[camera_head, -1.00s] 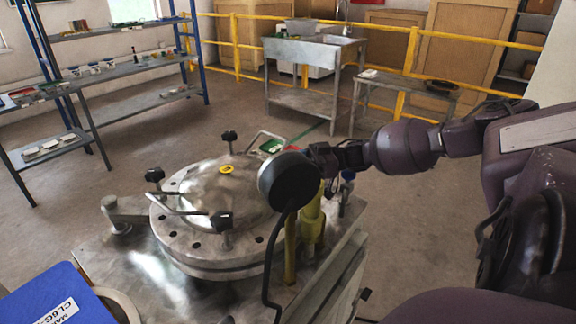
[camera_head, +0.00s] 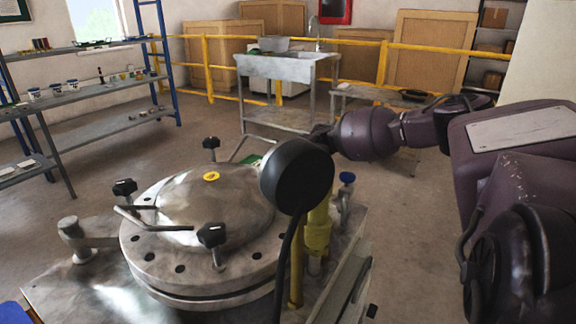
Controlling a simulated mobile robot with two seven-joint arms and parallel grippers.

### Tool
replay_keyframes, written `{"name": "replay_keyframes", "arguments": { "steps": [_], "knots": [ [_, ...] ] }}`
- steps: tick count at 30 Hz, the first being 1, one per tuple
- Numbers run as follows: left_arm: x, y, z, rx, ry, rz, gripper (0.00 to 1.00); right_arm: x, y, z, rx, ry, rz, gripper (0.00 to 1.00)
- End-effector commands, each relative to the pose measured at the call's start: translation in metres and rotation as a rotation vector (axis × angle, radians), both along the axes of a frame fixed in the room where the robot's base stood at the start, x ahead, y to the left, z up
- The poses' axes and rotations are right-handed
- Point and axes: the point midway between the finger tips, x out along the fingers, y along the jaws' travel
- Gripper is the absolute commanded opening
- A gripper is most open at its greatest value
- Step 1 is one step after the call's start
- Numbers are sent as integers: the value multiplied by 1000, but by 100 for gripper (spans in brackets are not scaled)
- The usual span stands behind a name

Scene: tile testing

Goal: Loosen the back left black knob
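A round steel vessel lid (camera_head: 215,200) with a yellow cap on top sits on a metal bench. Black knobs stand around its rim: one at the back (camera_head: 211,143), one at the left (camera_head: 124,187) and one at the front (camera_head: 211,235). A metal handle bar runs between the left and front knobs. The fingers of my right gripper cannot be made out. My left gripper is not in view.
Shelves (camera_head: 90,95) line the left wall. A sink table (camera_head: 285,85) and yellow railing are behind. The floor between is clear.

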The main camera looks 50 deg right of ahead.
Motion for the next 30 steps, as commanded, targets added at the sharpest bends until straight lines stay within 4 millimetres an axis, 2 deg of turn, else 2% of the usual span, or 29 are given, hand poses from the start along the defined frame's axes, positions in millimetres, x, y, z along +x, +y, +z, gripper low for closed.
{"name": "replay_keyframes", "arguments": {
  "steps": [16, 17, 21, 30],
  "knots": [
    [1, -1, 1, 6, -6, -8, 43, 0, 0, 1, 1, -3, 28, 22],
    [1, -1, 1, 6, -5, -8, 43, 0, 0, 1, 1, -3, 28, 47],
    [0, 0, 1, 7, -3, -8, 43, 0, 0, 1, 1, -3, 28, 69],
    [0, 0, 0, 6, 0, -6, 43, 0, 0, 1, 1, -2, 27, 71]
  ]
}}
